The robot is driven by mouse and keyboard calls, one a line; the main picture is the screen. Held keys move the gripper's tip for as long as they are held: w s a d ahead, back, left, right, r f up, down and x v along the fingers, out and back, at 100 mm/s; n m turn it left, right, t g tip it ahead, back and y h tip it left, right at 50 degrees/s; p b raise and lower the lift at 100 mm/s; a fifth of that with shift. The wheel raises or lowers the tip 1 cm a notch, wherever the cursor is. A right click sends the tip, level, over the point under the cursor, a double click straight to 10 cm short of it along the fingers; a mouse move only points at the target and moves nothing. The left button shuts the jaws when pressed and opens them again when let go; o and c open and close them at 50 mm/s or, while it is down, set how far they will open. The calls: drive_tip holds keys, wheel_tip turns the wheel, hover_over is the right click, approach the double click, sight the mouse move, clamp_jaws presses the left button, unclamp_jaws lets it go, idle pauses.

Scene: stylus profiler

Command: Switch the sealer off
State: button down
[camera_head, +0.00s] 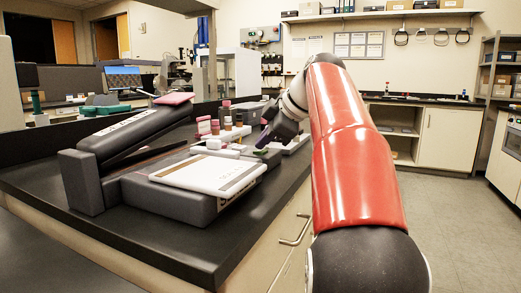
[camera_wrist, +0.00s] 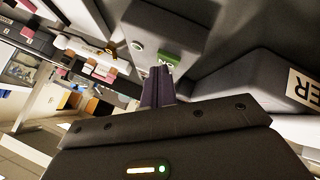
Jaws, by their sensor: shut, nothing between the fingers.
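My gripper (camera_wrist: 158,72) is shut, with nothing between its purple-grey fingers. Its tips are close to a green switch (camera_wrist: 169,59) marked ON on a dark grey housing (camera_wrist: 175,28); whether they touch it I cannot tell. A dark grey body (camera_wrist: 240,70) to the right carries a white label (camera_wrist: 303,86) ending in "ER", the rest cut off. In the head view my gripper (camera_head: 263,141) reaches low over the bench beside small bottles and boxes. The switch does not show clearly there.
A grey machine with a raised long arm (camera_head: 131,128) and a flat unit with a white plate (camera_head: 207,173) stand on the black bench (camera_head: 150,248). Several small coloured containers (camera_head: 208,127) stand close to my gripper. The floor (camera_head: 450,240) at right is clear.

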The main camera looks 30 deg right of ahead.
sight(265, 151)
drive_tip(key=shift+r+p, duration=0.75)
drive_tip(key=shift+r, duration=0.05)
wheel_tip(265, 151, up, 5)
drive_tip(key=p, duration=0.4)
idle(0.6)
